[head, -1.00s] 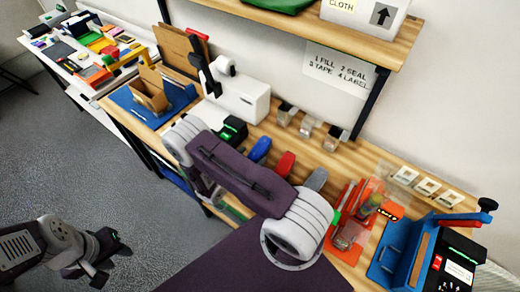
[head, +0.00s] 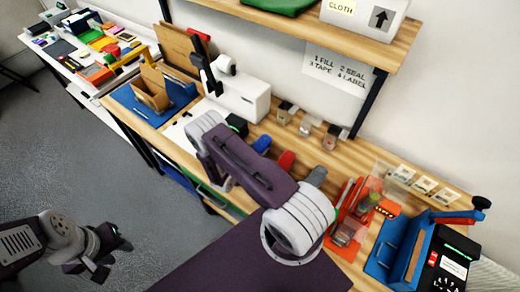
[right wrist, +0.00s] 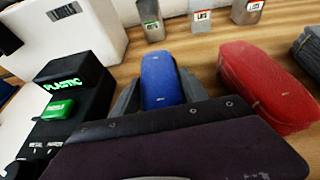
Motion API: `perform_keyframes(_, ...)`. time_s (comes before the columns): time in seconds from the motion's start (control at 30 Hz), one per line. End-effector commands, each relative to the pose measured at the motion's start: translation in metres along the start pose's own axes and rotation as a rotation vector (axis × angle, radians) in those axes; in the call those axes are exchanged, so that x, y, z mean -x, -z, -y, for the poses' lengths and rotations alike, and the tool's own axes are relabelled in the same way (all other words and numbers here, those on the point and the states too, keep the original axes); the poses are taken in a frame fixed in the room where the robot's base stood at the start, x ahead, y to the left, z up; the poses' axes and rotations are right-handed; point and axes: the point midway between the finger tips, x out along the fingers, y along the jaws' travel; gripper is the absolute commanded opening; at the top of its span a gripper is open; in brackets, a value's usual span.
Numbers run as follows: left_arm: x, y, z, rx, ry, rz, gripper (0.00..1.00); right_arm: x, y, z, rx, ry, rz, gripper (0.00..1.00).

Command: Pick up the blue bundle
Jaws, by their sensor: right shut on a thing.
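The blue bundle (right wrist: 158,82) stands in the middle of the right wrist view, between the two grey fingers of my right gripper (right wrist: 160,92). The gripper is shut on it, and its dark body hides the bundle's near end. In the head view only the top of the blue bundle (head: 262,144) shows behind my right arm, which hides the right gripper's fingers. My left gripper (head: 108,256) hangs over the floor at the lower left, with its dark fingers apart and nothing between them.
A red bundle (right wrist: 265,88) lies just right of the blue one, with a grey bundle (right wrist: 309,55) beyond it. A black device marked PLASTIC (right wrist: 72,105) is close on the left. Several small bins (head: 308,125) line the back. A blue tray (head: 388,250) stands at right.

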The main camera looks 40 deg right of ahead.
Motion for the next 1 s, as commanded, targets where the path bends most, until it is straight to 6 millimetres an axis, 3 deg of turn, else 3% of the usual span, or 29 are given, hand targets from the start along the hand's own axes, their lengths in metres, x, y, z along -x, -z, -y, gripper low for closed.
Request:
perform_keyframes(0.23,-0.002,0.0,0.0,0.0,0.0,0.0,0.36,0.002,-0.005,0.0,0.0,0.0,-0.001,0.05)
perform_keyframes(0.43,-0.009,-0.001,0.0,0.0,0.0,0.0,0.36,0.014,-0.035,-0.001,-0.004,-0.001,0.0,0.05)
perform_keyframes(0.87,-0.025,-0.003,0.001,0.0,0.0,0.0,0.36,0.072,-0.073,0.087,0.002,-0.001,-0.001,0.05)
perform_keyframes(0.9,-0.012,-0.002,0.0,0.0,0.0,0.001,0.36,0.079,-0.082,0.093,0.005,0.0,-0.001,0.05)
perform_keyframes(1.0,-0.004,0.0,0.0,0.0,0.0,-0.001,0.36,0.084,-0.085,0.102,0.004,0.0,-0.001,0.05)
